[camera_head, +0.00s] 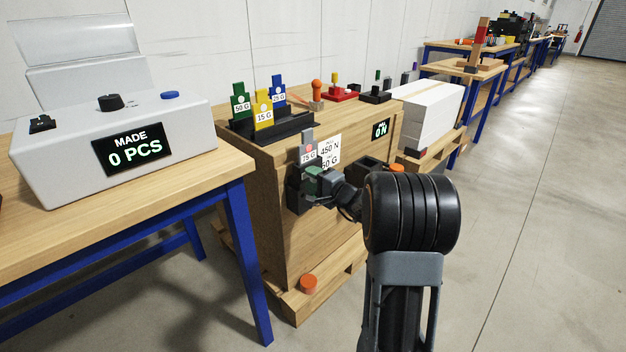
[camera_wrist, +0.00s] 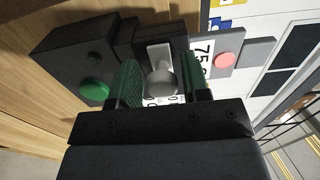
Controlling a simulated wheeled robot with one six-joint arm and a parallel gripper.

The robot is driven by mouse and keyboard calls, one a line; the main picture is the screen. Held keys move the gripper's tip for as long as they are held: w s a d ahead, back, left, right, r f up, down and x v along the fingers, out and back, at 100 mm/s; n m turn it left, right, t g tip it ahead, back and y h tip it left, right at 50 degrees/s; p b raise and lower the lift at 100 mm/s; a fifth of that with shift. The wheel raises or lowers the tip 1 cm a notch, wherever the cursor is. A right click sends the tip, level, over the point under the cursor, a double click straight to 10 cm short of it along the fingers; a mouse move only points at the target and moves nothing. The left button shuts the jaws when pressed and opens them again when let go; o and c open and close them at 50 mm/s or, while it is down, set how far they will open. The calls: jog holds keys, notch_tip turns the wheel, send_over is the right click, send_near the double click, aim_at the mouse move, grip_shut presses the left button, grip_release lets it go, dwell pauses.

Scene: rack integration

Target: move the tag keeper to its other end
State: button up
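What looks like the tag keeper is a grey knob on a pale plate (camera_wrist: 160,78), seen in the wrist view on a black tag holder (camera_wrist: 75,50). The holder also shows on the crate's front in the head view (camera_head: 297,192). A grey 75 G tag (camera_head: 308,153) with a red dot stands in it; the wrist view shows that tag (camera_wrist: 222,58) to the right of the knob. My gripper (camera_wrist: 162,84) has its green-padded fingers on either side of the knob, with narrow gaps showing. In the head view my gripper (camera_head: 318,181) is at the holder, partly hiding it.
A green button (camera_wrist: 95,91) is left of my fingers. A wooden crate (camera_head: 262,205) carries a black rack (camera_head: 285,127) with green, yellow and blue tags. A white sign (camera_head: 330,150) is beside the holder. A table with a counter box (camera_head: 60,160) stands left; the floor at right is clear.

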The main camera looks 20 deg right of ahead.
jog(key=shift+o, duration=1)
jog(key=shift+d, duration=0.15)
jog(key=shift+s+d, duration=0.1)
jog(key=shift+s, duration=0.05)
jog(key=p+v, duration=0.2)
jog(key=v, duration=1.1)
jog(key=shift+s, duration=0.3)
jog(key=shift+r, duration=0.1)
